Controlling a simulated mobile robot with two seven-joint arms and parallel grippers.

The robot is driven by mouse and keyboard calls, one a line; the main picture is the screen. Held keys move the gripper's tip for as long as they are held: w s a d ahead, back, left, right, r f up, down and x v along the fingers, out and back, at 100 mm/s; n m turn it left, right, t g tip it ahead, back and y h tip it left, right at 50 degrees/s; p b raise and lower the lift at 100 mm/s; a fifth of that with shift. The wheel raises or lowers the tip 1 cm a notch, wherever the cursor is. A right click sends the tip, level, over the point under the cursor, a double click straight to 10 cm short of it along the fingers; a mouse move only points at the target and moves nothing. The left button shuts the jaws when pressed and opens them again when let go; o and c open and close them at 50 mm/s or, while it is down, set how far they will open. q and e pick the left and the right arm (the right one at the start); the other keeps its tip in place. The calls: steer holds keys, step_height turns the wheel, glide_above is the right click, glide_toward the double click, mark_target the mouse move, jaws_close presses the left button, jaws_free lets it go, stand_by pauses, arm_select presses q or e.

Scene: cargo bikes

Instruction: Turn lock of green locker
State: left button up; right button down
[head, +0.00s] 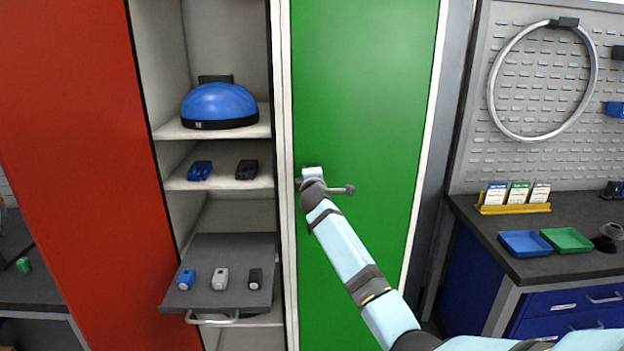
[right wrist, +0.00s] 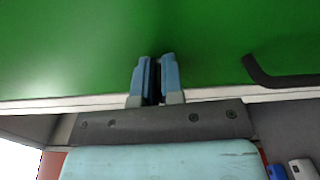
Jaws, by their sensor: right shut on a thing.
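The green locker (head: 370,90) stands closed in the middle of the head view, and its green door (right wrist: 120,45) fills the top of the right wrist view. My right gripper (head: 312,173) is at the door's left edge, at mid-height. In the right wrist view its blue fingers (right wrist: 154,80) are close together with a narrow dark thing between them. I take this for the lock, which the fingers and hand mostly hide. A grey handle (head: 345,189) sticks out just right of my gripper; it shows dark in the right wrist view (right wrist: 280,79). My left gripper is out of view.
An open shelf left of the locker holds a blue helmet (head: 220,105) and small lights. A pulled-out grey tray (head: 200,250) juts out below. A red door (head: 75,130) stands further left. A workbench (head: 480,225) with trays is on the right.

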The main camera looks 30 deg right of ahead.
steer(key=shift+m, duration=0.6)
steer(key=c, duration=1.2)
jaws_free()
steer(key=shift+c, duration=0.2)
steer(key=b+v, duration=0.1)
steer(key=v, duration=1.3)
steer(key=shift+w+f, duration=0.1)
steer(key=shift+w, duration=0.05)
